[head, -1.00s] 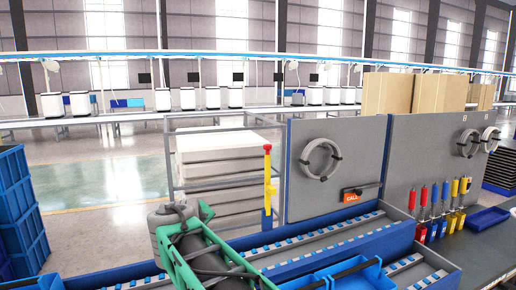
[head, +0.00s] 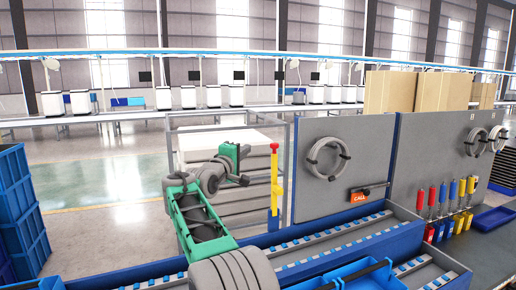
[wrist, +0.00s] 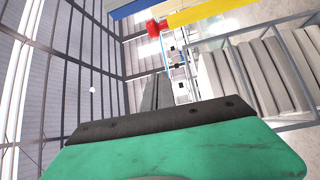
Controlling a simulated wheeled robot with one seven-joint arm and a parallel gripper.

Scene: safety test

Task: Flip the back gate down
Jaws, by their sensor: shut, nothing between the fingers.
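A slim upright yellow bar (head: 275,170) with a red tip and blue base stands behind the blue roller rack. I cannot tell for sure whether it is the back gate; no other clear gate shows. It also appears in the wrist view (wrist: 205,14), crossing the top with its red end to the left. My gripper (head: 244,180) is just left of the bar in the head view, with a gap between them in the picture. In the wrist view my gripper's dark fingers (wrist: 157,92) are together and empty, below the red tip.
The blue roller rack (head: 330,238) fills the front, with blue bins (head: 350,275) on it. A grey panel (head: 325,175) with a coiled cable stands right of the bar. A metal-framed stack (head: 205,150) is behind my arm. Blue crates (head: 22,225) stand at left.

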